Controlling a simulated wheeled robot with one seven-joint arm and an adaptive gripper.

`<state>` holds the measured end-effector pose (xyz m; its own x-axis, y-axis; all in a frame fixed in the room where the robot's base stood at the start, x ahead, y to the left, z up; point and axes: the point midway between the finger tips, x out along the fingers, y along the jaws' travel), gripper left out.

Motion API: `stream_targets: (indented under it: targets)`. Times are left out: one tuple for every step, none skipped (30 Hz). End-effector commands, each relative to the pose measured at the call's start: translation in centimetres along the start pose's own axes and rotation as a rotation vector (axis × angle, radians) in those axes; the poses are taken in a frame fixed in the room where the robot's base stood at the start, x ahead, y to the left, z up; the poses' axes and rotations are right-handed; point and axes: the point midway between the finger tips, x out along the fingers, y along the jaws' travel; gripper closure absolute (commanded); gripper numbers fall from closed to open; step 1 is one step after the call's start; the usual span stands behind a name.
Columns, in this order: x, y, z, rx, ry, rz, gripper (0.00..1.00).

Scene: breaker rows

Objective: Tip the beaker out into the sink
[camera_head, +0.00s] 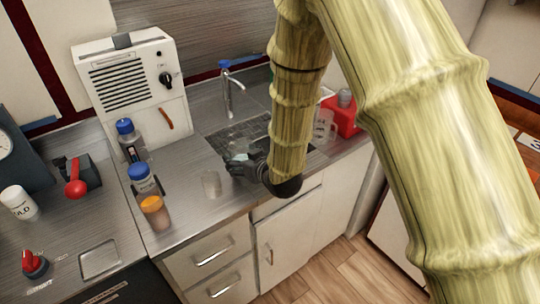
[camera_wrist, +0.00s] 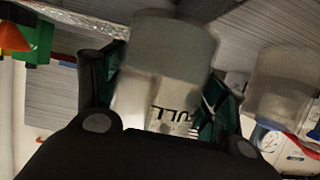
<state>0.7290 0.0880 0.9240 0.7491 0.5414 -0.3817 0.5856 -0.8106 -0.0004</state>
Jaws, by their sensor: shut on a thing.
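My gripper (camera_head: 243,164) is low over the front of the dark sink (camera_head: 225,140). In the wrist view its dark fingers (camera_wrist: 163,95) are shut on both sides of a translucent beaker (camera_wrist: 172,48). The beaker has a pale frosted band and dark lettering on its wall. In the head view my gripper and arm largely hide it, so its exact tilt and contents cannot be told. A second clear vessel (camera_head: 211,184) stands upright on the counter left of the sink; a similar clear vessel (camera_wrist: 282,78) shows at the right of the wrist view.
A chrome faucet (camera_head: 230,95) stands behind the sink. A blue-capped bottle (camera_head: 145,178) and an orange-capped jar (camera_head: 155,212) stand to the left. A clear jug (camera_head: 324,125) and a red container (camera_head: 345,118) are right of the sink. A vented white unit (camera_head: 135,90) stands behind.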

Motion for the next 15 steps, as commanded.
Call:
stream_targets:
  targets:
    - [0.02, -0.03, -0.06, 0.000, 0.001, 0.000, 0.59]
    - [0.02, -0.05, -0.07, 0.000, 0.001, -0.001, 0.59]
    - [0.02, -0.07, -0.08, -0.001, 0.001, -0.001, 0.59]
    - [0.03, -0.08, -0.09, -0.001, 0.001, -0.001, 0.59]
    - [0.04, -0.09, -0.09, -0.001, 0.001, -0.001, 0.59]
    - [0.04, -0.11, -0.09, -0.001, 0.001, -0.002, 0.59]
    - [0.04, -0.12, -0.12, 0.000, 0.000, -0.002, 0.59]
    - [0.04, -0.13, -0.17, 0.001, -0.001, -0.003, 0.59]
    - [0.03, -0.10, -0.22, 0.006, -0.002, -0.005, 0.59]
    - [0.01, -0.07, -0.29, 0.010, -0.003, -0.007, 0.59]
    - [0.00, -0.03, -0.35, 0.016, -0.005, -0.009, 0.59]
    - [-0.02, 0.04, -0.45, 0.026, -0.007, -0.012, 0.59]
    - [-0.04, 0.10, -0.53, 0.034, -0.009, -0.015, 0.59]
    - [-0.05, 0.16, -0.62, 0.042, -0.011, -0.018, 0.59]
    - [-0.07, 0.24, -0.75, 0.054, -0.014, -0.024, 0.59]
